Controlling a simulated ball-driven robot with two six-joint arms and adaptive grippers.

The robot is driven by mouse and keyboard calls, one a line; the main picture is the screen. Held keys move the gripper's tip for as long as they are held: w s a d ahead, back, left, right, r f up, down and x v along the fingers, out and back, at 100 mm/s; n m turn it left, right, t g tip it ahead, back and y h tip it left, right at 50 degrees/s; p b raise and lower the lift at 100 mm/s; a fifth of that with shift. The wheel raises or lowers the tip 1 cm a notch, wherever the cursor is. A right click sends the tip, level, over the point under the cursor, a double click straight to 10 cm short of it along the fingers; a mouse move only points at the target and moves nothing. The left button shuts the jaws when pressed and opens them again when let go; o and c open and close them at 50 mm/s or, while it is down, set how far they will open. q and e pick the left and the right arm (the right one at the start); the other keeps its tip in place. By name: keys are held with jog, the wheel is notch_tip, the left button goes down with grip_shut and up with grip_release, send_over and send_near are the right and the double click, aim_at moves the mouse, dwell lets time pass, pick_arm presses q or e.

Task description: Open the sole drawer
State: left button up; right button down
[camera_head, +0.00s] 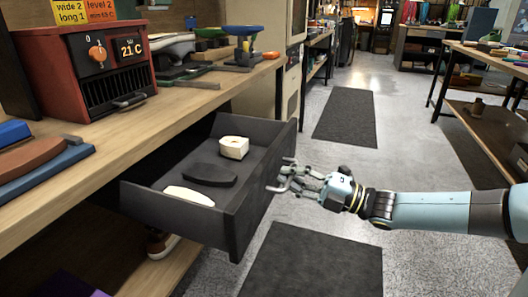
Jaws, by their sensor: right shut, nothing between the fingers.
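The sole drawer (222,215) is a dark grey drawer under the wooden workbench, and it stands pulled out. Inside it lie a cream block-like piece (234,147), a dark flat sole (209,175) and a white sole piece (188,196). My right gripper (290,180) is shut at the drawer's front, by its handle (278,188). Nothing shows between its fingers. I cannot tell whether the fingers touch the handle. My left gripper is not in view.
The workbench (190,105) carries a red heater box (85,70) with a dial and a temperature display, and several tools behind it. Dark mats (310,265) lie on the floor. A shelved table (490,130) stands at the right. The floor aisle between is clear.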

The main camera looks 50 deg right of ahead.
jog(key=shift+r+p+v, duration=0.2)
jog(key=shift+p+v, duration=0.05)
jog(key=shift+v, duration=0.65)
jog(key=shift+r+p+v, duration=0.15)
jog(key=shift+p+v, duration=0.1)
jog(key=shift+v, duration=0.65)
jog(key=shift+f, duration=0.1)
jog(key=c, duration=1.4)
grip_release()
jog(key=shift+s+d, duration=0.1)
jog(key=v, duration=1.2)
